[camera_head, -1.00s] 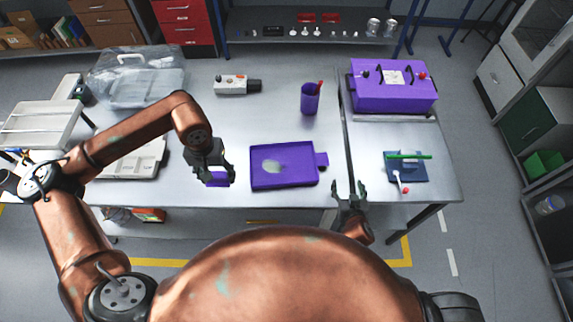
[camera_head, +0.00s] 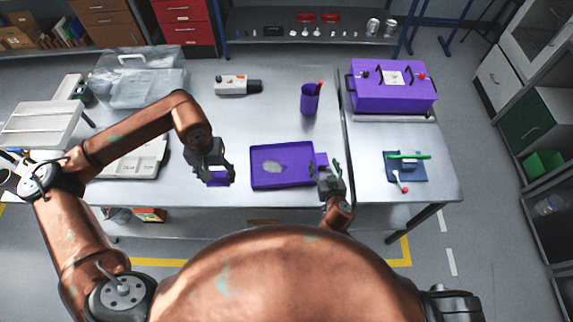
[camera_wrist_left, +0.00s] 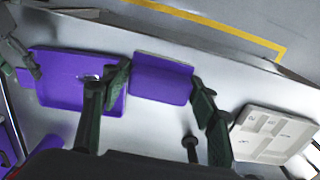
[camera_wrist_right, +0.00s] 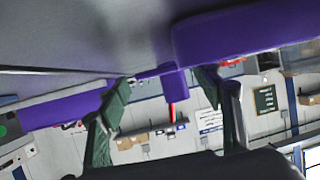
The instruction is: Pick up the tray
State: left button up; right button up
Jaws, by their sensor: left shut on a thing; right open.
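The purple tray (camera_head: 260,181) lies flat on the metal table, with a pale grey patch inside and a tab on its right side. It also shows in the left wrist view (camera_wrist_left: 60,65). My left gripper (camera_head: 218,177) is left of the tray, shut on a flat purple piece (camera_wrist_left: 162,78). A finger and a gap separate this piece from the tray. My right gripper (camera_head: 325,168) is open by the tray's right tab and partly covers that corner. In the right wrist view a purple surface, apparently the tray (camera_wrist_right: 250,32), is close by; I cannot tell whether my fingers touch it.
A purple cup (camera_head: 309,100) stands behind the tray. A purple case (camera_head: 395,98) sits back right, with a blue pad (camera_head: 407,172) in front of it. A clear bin (camera_head: 135,78) and grey device (camera_head: 231,85) are at the back. The table's centre is clear.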

aim_at(322, 160)
pick_arm(q)
jog(key=shift+w+r, duration=0.1)
pick_arm(e)
jog(key=x, duration=0.4)
jog(key=shift+r, duration=0.1)
jog(key=shift+c, duration=0.5)
jog(key=c, duration=1.2)
